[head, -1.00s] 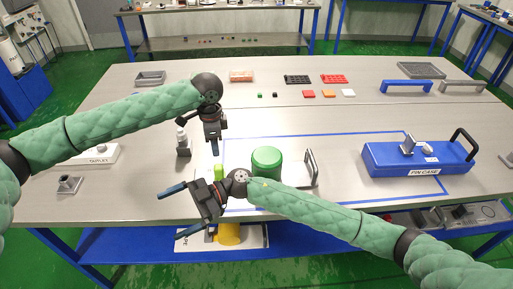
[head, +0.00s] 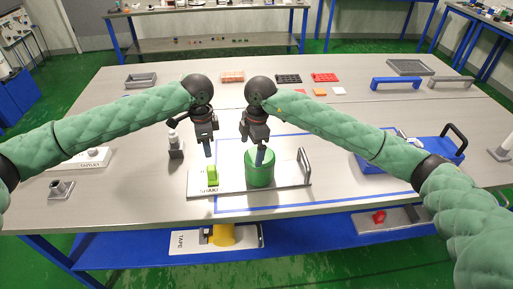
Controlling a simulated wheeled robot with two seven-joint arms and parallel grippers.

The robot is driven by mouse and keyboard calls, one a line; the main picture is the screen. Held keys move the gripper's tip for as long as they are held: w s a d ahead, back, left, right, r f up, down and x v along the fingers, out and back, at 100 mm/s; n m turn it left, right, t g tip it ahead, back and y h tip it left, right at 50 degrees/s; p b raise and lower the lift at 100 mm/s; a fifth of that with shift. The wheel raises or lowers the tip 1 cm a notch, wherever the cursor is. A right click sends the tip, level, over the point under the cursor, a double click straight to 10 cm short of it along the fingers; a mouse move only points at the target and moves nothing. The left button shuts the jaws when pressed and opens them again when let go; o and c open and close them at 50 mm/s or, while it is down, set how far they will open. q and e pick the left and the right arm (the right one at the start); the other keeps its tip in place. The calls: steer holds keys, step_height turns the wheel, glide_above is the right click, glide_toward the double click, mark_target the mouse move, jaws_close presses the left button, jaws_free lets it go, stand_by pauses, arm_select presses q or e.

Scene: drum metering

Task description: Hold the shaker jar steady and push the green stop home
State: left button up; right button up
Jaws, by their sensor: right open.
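The green shaker jar (head: 260,173) stands upright on a grey base plate (head: 233,189) lettered "SHAK…", between a grey upright handle (head: 304,165) on its right and the bright green stop (head: 212,175) on its left. My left gripper (head: 208,150) is just above the green stop, pointing down; I cannot tell whether its fingers are open. My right gripper (head: 258,156) is open over the jar, with a finger in front of the jar's upper part. Whether the fingers touch the jar is unclear.
A blue pin case (head: 375,163) stands to the right, partly behind my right arm. A grey socket block (head: 60,188) sits at the front left. Blue tape outlines the work area.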

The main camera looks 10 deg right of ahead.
mark_target(248, 168)
steer(key=shift+w+d+f+t+h, duration=0.15)
steer(key=shift+w+d+f+h, duration=0.1)
steer(key=shift+d+f+h, duration=0.2)
steer(key=shift+w+d+f+t+h, duration=0.15)
steer(key=shift+w+d+f+h, duration=0.15)
steer(key=shift+d+f, duration=0.2)
steer(key=shift+a+f, duration=0.1)
steer(key=shift+f, duration=3.7)
